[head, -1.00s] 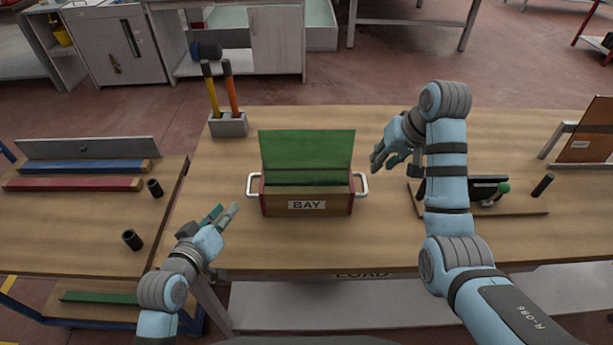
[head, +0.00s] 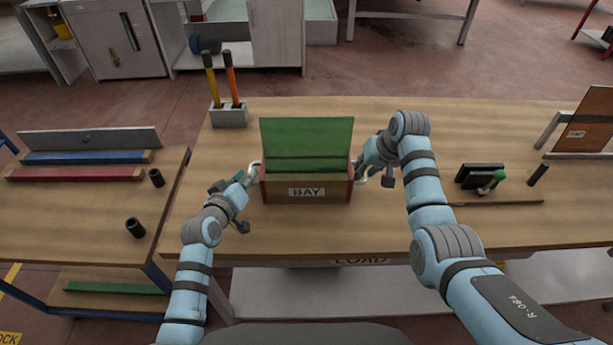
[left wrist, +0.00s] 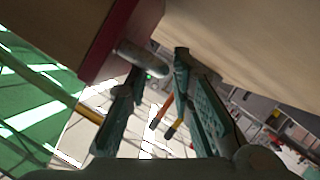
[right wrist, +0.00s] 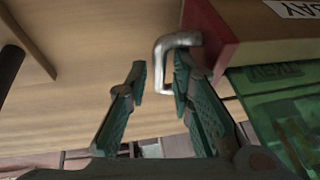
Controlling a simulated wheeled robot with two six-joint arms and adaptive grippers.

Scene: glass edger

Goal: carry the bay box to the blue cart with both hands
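The bay box (head: 306,190) sits on the wooden bench, with red ends, a BAY label, a raised green panel and a metal handle at each end. My left gripper (head: 243,180) is at the left handle (head: 254,172). In the left wrist view its fingers are open, with the handle (left wrist: 142,60) close to the fingertips. My right gripper (head: 367,170) is at the right handle. In the right wrist view its fingers are open, with the handle (right wrist: 160,65) between the tips. A wood-topped, blue-framed stand (head: 120,205), perhaps the blue cart, is at the left; its wheels are not visible.
Colored bars (head: 80,173) and two dark cylinders lie or stand on the left stand. A block (head: 228,117) holding two upright tools is behind the box. A device with a green knob (head: 498,176) sits to the right. The bench front (head: 290,232) is clear.

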